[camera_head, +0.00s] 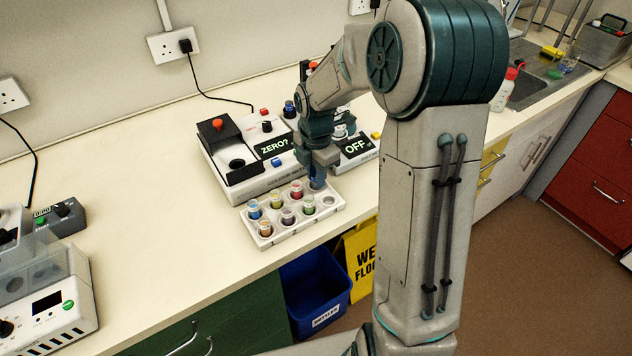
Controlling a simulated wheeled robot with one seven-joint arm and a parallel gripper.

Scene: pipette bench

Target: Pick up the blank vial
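A white vial rack (267,244) stands on the bench with several vials in two rows, their contents yellow, blue, red, orange, purple and green. My gripper (318,183) points down at the rack's back right end, low over the back-row place there. The gripper hides that place, and a vial between the fingers cannot be made out clearly. The front-row place at the right end shows only a pale round opening (328,200). I cannot tell which vial is the blank one. Whether the fingers are open or shut does not show.
A white instrument with a "ZERO?" display (272,147) stands right behind the rack, and an "OFF" display (356,148) is beside it. Bare bench lies left of the rack. A blue bin (315,290) and a yellow wet-floor sign (361,255) stand below the bench edge.

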